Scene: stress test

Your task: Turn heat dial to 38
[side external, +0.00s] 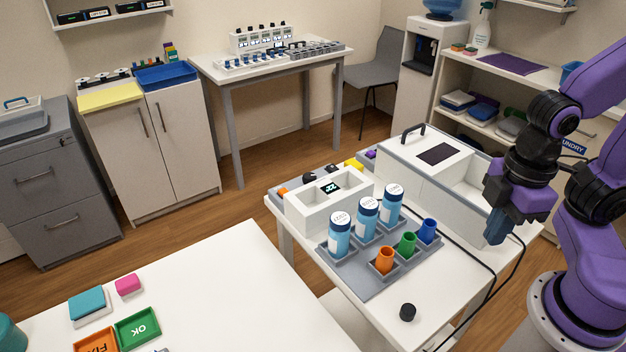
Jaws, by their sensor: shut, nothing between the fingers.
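A white heating unit (335,203) stands on the small white table, with open wells in its top and a small lit display (330,187) whose digits are hard to read. Two dark knobs (308,178) show at the unit's far edge; I cannot tell which is the heat dial, nor read any scale. My gripper (496,240) points down at the right of the table, beside the large white box. It is shut and empty, well apart from the unit and the knobs.
Three blue capped bottles (366,218) stand in a grey tray before the unit. Orange, green and blue cups (407,243) stand in a rack nearer my gripper. A black cap-like piece (407,312) lies at the front. A white box (437,165) with a handle and a black cable flank my gripper.

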